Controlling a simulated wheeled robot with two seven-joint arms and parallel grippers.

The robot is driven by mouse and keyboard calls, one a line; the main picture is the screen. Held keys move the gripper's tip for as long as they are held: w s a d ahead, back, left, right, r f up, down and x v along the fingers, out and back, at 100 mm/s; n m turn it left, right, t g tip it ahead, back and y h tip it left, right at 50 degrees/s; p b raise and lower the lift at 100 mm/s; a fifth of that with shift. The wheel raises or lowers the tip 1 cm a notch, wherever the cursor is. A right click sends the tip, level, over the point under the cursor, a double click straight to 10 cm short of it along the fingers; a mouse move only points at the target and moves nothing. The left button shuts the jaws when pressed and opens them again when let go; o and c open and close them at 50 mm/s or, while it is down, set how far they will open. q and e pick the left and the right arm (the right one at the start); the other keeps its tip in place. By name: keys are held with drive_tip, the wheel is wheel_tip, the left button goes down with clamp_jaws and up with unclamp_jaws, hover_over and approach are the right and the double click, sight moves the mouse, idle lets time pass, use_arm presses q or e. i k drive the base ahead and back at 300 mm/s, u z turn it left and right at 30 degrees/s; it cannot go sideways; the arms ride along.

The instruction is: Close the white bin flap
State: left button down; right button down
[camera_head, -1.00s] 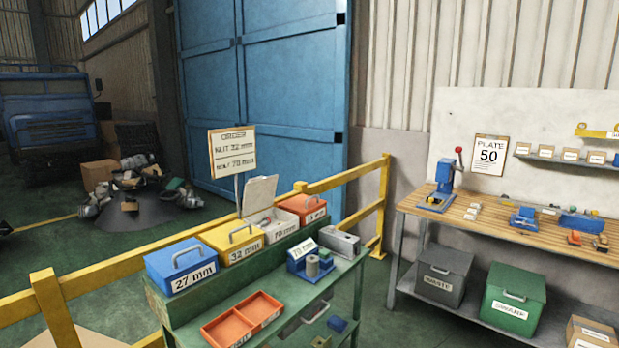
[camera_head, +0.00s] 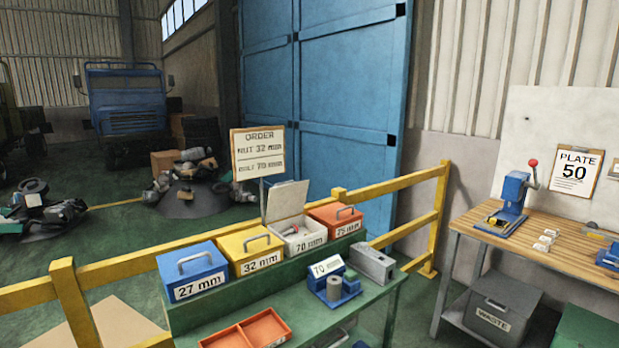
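Something small and reddish and some grey items show inside the bin. Neither of my grippers is in view.
The blue 27 mm bin (camera_head: 193,271), yellow 32 mm bin (camera_head: 250,250) and orange-red bin (camera_head: 337,220) have shut lids. An order sign (camera_head: 258,152) stands behind the flap. A blue holder (camera_head: 334,287) and orange tray (camera_head: 250,331) sit on the green bench. Yellow railing (camera_head: 405,232) runs behind.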

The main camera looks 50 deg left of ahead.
sight(285, 199)
drive_tip(key=i, duration=3.9)
drive_tip(key=u, duration=4.7)
